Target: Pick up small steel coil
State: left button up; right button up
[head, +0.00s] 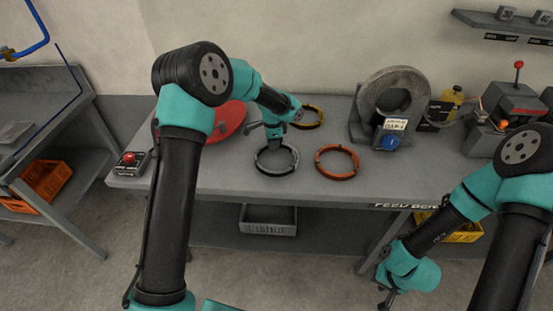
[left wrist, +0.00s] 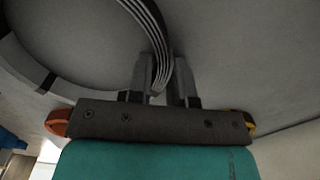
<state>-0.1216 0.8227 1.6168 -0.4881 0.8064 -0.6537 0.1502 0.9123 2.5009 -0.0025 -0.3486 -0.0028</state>
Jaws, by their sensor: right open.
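The small steel coil (head: 277,172) is a grey ring lying on the bench, left of the orange copper coil (head: 337,174). My left gripper (head: 273,143) is over its far edge, pointing down. In the left wrist view, the steel coil's banded rim (left wrist: 152,25) runs down between the two fingers (left wrist: 165,75), one on each side. I cannot tell whether the fingers press on it. My right gripper (head: 388,296) is open, low in front of the bench, away from the coils.
A yellow coil (head: 309,118) lies behind my left gripper. A red disc (head: 228,120) is at the left, and a large grey coil on a stand (head: 367,92) at the right. A red-button box (head: 130,163) sits at the bench's left end. The front middle bench is clear.

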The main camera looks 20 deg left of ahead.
pick_arm(q)
grip_shut()
jog(key=shift+r, duration=0.2)
jog(key=shift+r, duration=1.45)
jog(key=shift+s+d+r, duration=0.1)
jog(key=shift+s+r, duration=0.1)
jog(key=shift+s, duration=0.05)
jog(key=s+d, duration=0.1)
jog(key=s, duration=0.4)
jog(key=s+d+r, duration=0.1)
jog(key=s+d, duration=0.1)
jog(key=s, duration=0.3)
jog(key=s+d, duration=0.1)
jog(key=s, duration=0.3)
jog(key=shift+s+d+r, duration=0.2)
jog(key=shift+s+d, duration=0.05)
jog(key=shift+s, duration=0.15)
